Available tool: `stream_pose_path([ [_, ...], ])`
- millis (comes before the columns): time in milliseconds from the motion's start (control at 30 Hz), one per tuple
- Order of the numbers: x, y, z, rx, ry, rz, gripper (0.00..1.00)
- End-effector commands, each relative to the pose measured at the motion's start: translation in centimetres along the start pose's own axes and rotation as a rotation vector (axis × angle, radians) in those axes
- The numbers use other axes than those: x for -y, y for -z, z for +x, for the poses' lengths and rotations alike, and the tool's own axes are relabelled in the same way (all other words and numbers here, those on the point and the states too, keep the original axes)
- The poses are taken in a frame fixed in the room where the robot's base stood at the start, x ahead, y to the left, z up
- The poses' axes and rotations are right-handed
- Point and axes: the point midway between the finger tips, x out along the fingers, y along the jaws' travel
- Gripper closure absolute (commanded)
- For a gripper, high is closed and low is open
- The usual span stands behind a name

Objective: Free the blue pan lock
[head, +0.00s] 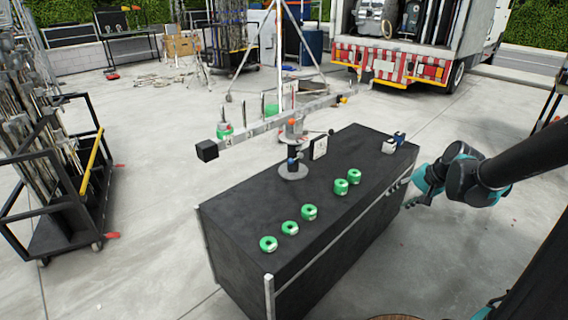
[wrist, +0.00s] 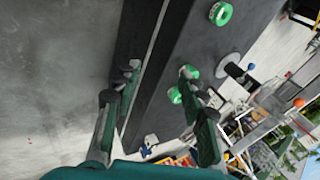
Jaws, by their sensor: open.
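A small camera-crane head stands on a round grey base (head: 293,172) on top of the black case (head: 240,215). A small blue part (head: 292,166), which may be the pan lock, sits low on its post just above the base. Its exact shape and setting are too small to tell. In the wrist view the round base (wrist: 229,64) is at the right, with a small blue spot (wrist: 251,66) beside it. My gripper (head: 413,195) is off the right side of the case, well apart from the post. In the wrist view it is open (wrist: 160,71) and empty.
Several green tape rolls (head: 309,212) lie along the case top. A white and blue item (head: 389,147) sits at its far right corner. A long grey beam (head: 270,124) with a black end block reaches left above the case.

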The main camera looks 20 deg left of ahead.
Motion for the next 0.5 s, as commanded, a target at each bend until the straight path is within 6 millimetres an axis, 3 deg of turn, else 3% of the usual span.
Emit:
stream_pose_path([
  [200,7.5,4.6,5.0,0.098,0.157,0.13,0.58],
  [500,16.9,8.6,12.8,0.274,0.347,0.313,0.58],
])
